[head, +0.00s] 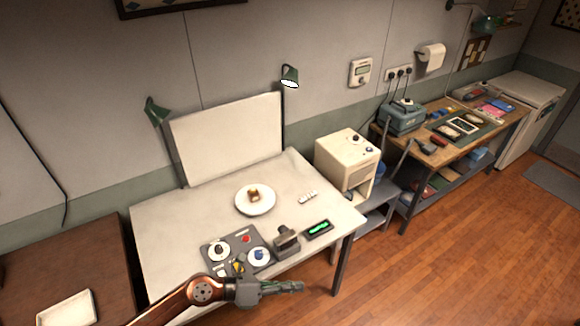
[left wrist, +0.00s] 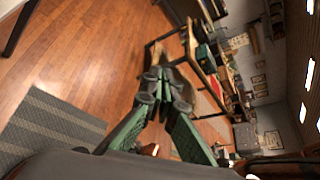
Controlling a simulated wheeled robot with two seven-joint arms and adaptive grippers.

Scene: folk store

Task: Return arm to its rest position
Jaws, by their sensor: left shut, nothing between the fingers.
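My left arm comes in from the bottom left in the head view. Its left gripper (head: 284,287) is shut and empty, in front of the white table's near edge. In the left wrist view the gripper's green fingers (left wrist: 160,85) point out over the wooden floor, with nothing between them. My right gripper is not in either view.
A brown table (head: 100,255) stands at left, a workbench (head: 470,135) at right. Open floor (head: 450,260) lies at right.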

